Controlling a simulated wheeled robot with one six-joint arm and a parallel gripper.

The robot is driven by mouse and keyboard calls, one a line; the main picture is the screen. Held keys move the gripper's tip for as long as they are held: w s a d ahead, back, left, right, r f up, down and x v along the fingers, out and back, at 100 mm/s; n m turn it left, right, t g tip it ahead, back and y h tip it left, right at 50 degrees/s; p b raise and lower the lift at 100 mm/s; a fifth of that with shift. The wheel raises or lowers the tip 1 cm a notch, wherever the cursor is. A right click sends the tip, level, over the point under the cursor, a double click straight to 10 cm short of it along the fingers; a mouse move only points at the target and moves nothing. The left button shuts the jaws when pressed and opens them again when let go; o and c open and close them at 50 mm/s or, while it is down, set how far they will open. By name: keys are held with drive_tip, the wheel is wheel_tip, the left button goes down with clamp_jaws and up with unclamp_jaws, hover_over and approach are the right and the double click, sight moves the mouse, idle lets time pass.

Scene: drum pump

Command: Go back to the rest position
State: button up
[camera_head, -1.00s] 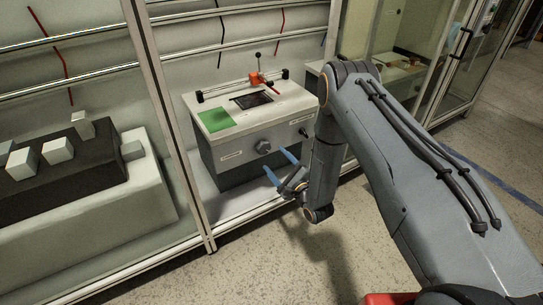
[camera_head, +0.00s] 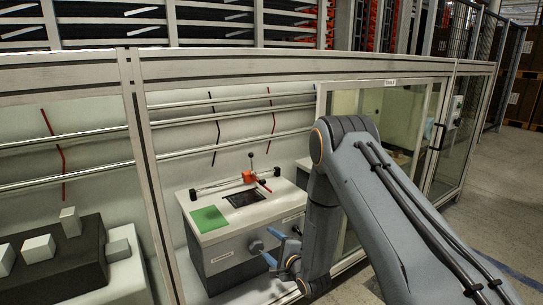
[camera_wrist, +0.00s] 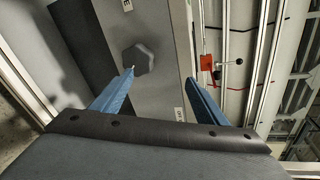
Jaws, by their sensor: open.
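My gripper (camera_head: 273,247) has two blue fingers spread apart with nothing between them. It is in front of the grey and white pump box (camera_head: 225,255), by the dark round knob (camera_head: 256,246) on the box's front. In the wrist view the open fingers (camera_wrist: 158,88) point toward the box front, and the knob (camera_wrist: 138,59) shows beyond the left finger. I cannot tell the exact gap between the finger and the knob.
The box top bears a green pad (camera_head: 209,219), a dark square opening (camera_head: 244,198) and an orange clamp (camera_head: 249,176). Metal frame posts (camera_head: 150,180) stand close by. White blocks (camera_head: 38,249) sit on a dark stand at left. A glass cabinet (camera_head: 440,150) is at right.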

drive_tip(key=s+d+r+n+g+h, duration=0.2)
drive_tip(key=s+r+n+g+h, duration=0.15)
drive_tip(key=r, duration=0.45)
drive_tip(key=s+d+r+n+g+h, duration=0.2)
drive_tip(key=s+r+n, duration=0.3)
drive_tip(key=r, duration=0.3)
drive_tip(key=s+d+r+n+g, duration=0.2)
drive_tip(key=s+r+n+g, duration=0.15)
drive_tip(key=s, duration=0.75)
drive_tip(key=s+d+r+n+g+h+p, duration=0.15)
drive_tip(key=s+r+n, duration=0.3)
drive_tip(key=s, duration=0.75)
drive_tip(key=s+d+r+n+g, duration=0.3)
drive_tip(key=s+r, duration=0.1)
drive_tip(key=s, duration=0.7)
drive_tip(key=d+r+m+p, duration=0.3)
drive_tip(key=d+r+p, duration=0.6)
drive_tip(key=p, duration=0.7)
drive_tip(key=shift+s+r+p, duration=0.15)
drive_tip(key=shift+r+p, duration=0.2)
